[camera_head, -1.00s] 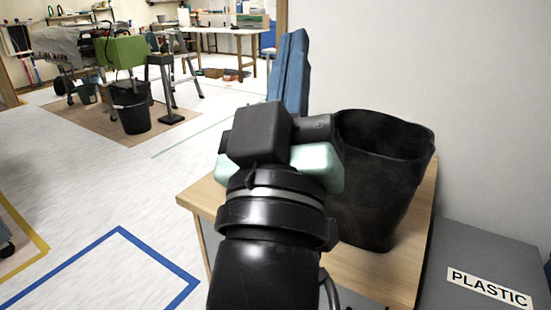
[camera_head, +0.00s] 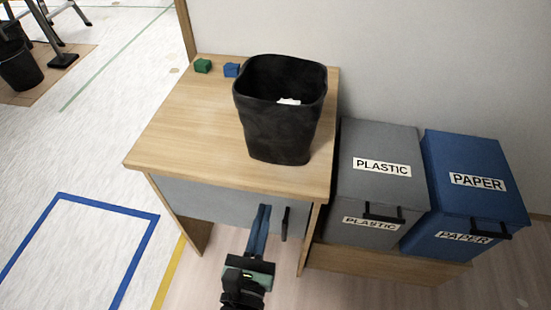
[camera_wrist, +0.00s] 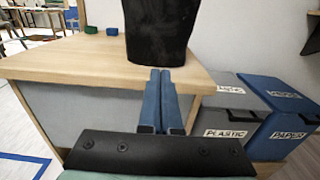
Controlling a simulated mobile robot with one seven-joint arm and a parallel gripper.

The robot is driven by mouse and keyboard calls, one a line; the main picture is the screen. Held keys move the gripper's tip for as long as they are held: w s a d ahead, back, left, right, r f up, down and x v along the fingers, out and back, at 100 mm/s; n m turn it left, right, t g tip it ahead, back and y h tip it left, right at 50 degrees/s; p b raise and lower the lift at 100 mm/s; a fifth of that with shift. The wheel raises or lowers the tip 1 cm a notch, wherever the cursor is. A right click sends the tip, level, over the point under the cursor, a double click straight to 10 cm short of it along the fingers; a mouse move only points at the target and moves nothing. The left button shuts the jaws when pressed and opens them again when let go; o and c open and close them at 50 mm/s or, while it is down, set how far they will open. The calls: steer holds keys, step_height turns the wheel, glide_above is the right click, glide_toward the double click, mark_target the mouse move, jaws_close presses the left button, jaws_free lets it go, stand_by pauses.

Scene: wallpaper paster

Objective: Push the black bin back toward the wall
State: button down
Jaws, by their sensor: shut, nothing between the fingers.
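The black bin (camera_head: 281,125) stands upright on the wooden table (camera_head: 185,120), right of its middle, with something white inside. In the wrist view the bin (camera_wrist: 157,32) shows straight ahead, its top cut off. My gripper (camera_head: 262,210) is in front of the table's front edge, with its blue fingers pointing toward the table. The fingers are together with nothing between them. In the wrist view my gripper (camera_wrist: 160,74) lines up with the lower part of the bin. It looks apart from the bin. The wall (camera_head: 400,60) is behind the table.
A green block (camera_head: 203,66) and a blue block (camera_head: 232,70) lie at the table's back edge, left of the bin. A grey PLASTIC bin (camera_head: 378,165) and a blue PAPER bin (camera_head: 470,180) stand right of the table. The table's left part is clear.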

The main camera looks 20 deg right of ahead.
mark_target(278, 154)
steer(key=x, duration=1.2)
steer(key=shift+w+d, duration=0.15)
steer(key=shift+w, duration=0.05)
steer(key=shift+b, duration=0.3)
